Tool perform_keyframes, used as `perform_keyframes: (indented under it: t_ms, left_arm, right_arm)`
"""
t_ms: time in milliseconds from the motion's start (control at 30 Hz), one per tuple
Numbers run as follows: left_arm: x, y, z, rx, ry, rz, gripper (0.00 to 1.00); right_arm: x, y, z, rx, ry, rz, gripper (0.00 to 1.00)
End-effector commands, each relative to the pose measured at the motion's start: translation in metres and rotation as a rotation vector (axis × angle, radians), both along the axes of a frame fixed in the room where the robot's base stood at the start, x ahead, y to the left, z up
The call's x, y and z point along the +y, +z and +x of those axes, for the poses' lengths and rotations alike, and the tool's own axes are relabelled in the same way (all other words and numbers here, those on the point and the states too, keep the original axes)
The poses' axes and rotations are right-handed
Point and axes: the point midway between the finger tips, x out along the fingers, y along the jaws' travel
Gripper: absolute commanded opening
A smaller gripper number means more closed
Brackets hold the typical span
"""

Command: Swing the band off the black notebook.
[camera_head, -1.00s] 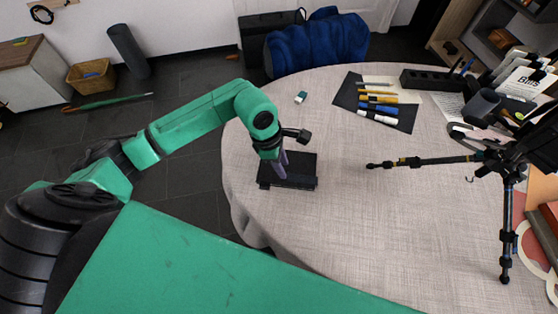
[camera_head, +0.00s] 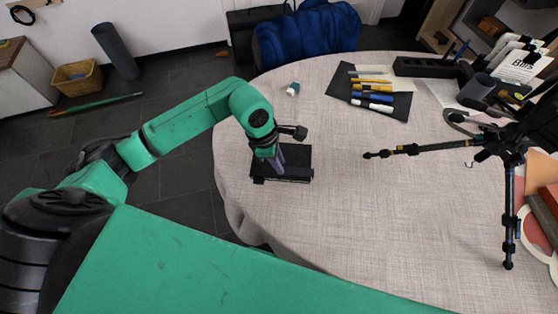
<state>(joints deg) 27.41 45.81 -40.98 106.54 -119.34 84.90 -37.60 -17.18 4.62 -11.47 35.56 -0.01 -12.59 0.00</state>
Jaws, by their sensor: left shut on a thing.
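The black notebook (camera_head: 298,160) lies near the left edge of the round table, in the middle of the head view. My left gripper (camera_head: 279,169) points down over the notebook, its fingers close together at the notebook's front part. It is shut on the band, which is too small and dark to make out against the cover. My gripper and wrist hide part of the notebook's left side. My right gripper is not in view.
A black tripod (camera_head: 488,143) lies and stands across the table's right side, one leg reaching toward the notebook. Several markers (camera_head: 372,97) lie on a dark sheet at the back. A small eraser-like block (camera_head: 293,89) lies behind the notebook. The cloth right of the notebook is clear.

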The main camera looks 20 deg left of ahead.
Motion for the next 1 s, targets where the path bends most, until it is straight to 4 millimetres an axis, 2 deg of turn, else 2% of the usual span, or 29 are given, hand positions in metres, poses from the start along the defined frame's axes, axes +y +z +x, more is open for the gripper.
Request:
perform_keyframes:
  t_ms: [1000]
  left_arm:
    - [-0.015,0.039,0.003,-0.001,-0.001,-0.002,0.11]
  right_arm:
    - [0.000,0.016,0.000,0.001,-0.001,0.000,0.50]
